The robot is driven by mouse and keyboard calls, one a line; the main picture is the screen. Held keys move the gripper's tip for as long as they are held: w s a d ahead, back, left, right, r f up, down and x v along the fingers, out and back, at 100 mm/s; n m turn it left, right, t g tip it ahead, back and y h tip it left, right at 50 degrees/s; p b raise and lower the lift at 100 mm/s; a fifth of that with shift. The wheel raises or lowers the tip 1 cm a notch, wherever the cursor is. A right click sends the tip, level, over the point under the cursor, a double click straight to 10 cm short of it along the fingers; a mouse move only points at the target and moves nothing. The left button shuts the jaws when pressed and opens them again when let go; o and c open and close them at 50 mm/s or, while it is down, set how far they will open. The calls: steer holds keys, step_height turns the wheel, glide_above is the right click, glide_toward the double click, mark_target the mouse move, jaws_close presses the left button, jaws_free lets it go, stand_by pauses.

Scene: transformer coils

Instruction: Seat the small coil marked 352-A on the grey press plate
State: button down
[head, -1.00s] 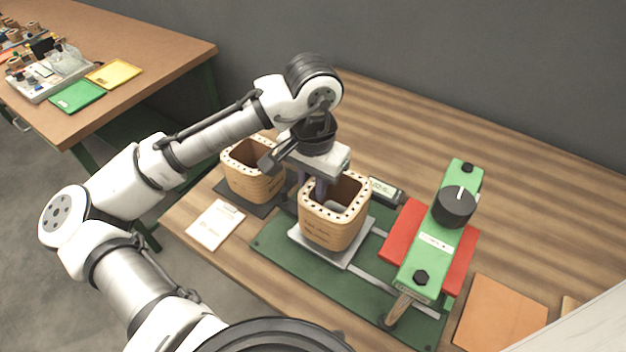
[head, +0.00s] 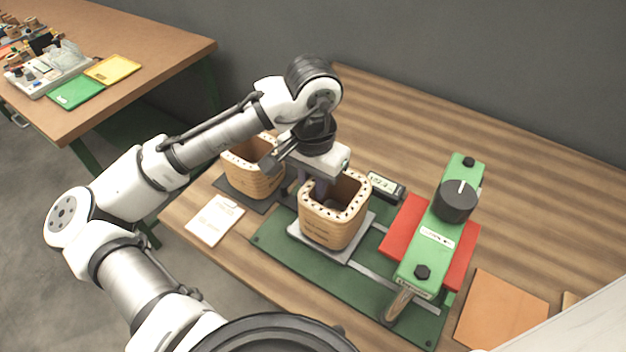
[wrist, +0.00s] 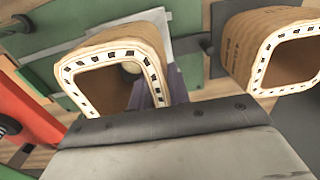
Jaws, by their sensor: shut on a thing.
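A tan, square, hollow coil (head: 330,228) with a rim of dark holes is over the grey press plate (head: 358,252), upright. Its base looks down on the plate, but I cannot tell if a small gap is left. The writing on its side is too small to read. My gripper (head: 320,190) points down and is shut on the coil's far-left wall; the wall hides part of the fingers. In the wrist view the same coil (wrist: 161,45) shows a pale rounded thing inside its opening.
A second tan coil (head: 250,178) stands on a dark mat to the left. A white card (head: 214,220) lies in front of it. A green clamp bar (head: 425,255) with a black knob and red plate stands right of the coil. A small display (head: 385,186) lies behind. The table's back right is clear.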

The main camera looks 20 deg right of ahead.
steer(key=shift+f, duration=0.45)
stand_by(0.4)
steer(key=c, duration=1.3)
jaws_free()
steer(key=shift+o, duration=0.2)
step_height(320, 180, up, 14)
steer(key=shift+b, duration=0.3)
steer(key=shift+f, duration=0.1)
